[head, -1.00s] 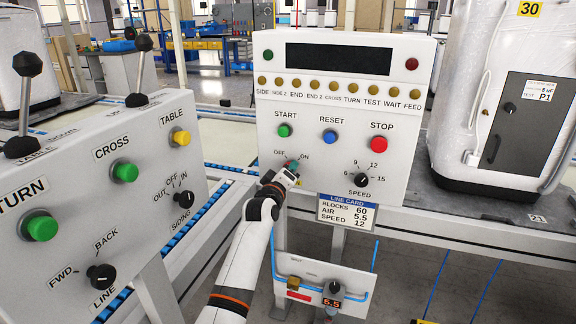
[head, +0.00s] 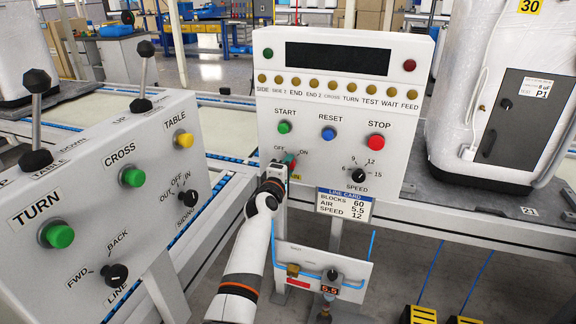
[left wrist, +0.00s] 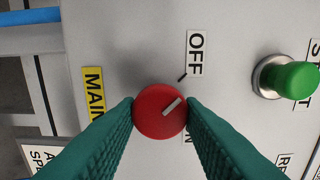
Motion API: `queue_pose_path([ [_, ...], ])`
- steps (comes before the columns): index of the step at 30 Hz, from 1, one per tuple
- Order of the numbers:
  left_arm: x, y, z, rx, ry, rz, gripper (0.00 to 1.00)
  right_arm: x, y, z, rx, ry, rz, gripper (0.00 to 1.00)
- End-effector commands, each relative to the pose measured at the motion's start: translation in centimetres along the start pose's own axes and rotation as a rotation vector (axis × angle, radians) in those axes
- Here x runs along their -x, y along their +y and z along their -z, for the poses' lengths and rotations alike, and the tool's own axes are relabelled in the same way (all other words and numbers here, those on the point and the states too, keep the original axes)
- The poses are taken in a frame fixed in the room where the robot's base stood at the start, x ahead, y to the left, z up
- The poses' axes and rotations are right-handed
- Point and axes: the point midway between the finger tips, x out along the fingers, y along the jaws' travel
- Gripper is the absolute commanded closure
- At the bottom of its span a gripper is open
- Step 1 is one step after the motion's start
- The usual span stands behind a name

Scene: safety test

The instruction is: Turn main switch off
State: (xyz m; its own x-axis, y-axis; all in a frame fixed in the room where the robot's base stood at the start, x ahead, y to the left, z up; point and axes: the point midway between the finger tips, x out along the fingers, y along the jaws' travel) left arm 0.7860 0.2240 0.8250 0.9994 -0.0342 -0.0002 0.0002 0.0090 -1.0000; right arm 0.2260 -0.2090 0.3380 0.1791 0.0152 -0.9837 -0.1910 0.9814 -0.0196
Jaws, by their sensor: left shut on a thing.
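The main switch is a round red knob (left wrist: 153,119) with a white pointer line. My left gripper (head: 289,160) is at this knob on the white control panel (head: 407,140), below the START button. In the left wrist view its two teal fingers are shut on the knob, one on each side. The pointer slants to the upper right, between the OFF label (left wrist: 195,54) and the mostly hidden ON label, closer to the OFF tick. A yellow MAIN label (left wrist: 94,93) lies left of the knob. My right gripper is not in view.
The green START button (head: 284,127) is close above the knob; blue RESET (head: 329,134), red STOP (head: 375,142) and the SPEED knob (head: 359,175) are to the right. A second panel with levers (head: 100,200) stands at the left. A line card (head: 344,204) hangs below.

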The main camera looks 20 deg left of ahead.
Motion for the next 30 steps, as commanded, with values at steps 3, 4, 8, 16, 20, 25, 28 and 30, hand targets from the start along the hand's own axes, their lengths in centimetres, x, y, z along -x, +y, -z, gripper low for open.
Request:
queue_pose_path([
  [3,0.0,0.0,-0.08,0.019,-0.001,0.0,0.89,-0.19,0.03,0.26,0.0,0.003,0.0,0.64],
  [4,0.0,0.0,-0.08,0.021,-0.001,0.0,0.89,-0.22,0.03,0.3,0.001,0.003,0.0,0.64],
  [8,0.0,0.02,-0.08,0.027,-0.001,0.0,0.88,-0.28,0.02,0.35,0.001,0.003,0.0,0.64],
  [16,0.01,0.02,-0.07,0.027,-0.001,0.0,0.89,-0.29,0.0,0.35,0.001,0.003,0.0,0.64],
  [20,0.01,0.02,-0.06,0.026,-0.001,0.0,0.45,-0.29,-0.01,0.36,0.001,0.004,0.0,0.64],
  [25,0.0,0.01,-0.04,0.025,-0.001,0.0,0.45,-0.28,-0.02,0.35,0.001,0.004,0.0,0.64],
  [28,0.01,0.0,-0.03,0.024,0.0,0.0,0.45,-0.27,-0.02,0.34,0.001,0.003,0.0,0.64],
  [30,0.02,-0.01,0.02,0.024,0.0,0.0,0.45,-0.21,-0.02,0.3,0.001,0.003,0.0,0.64],
])
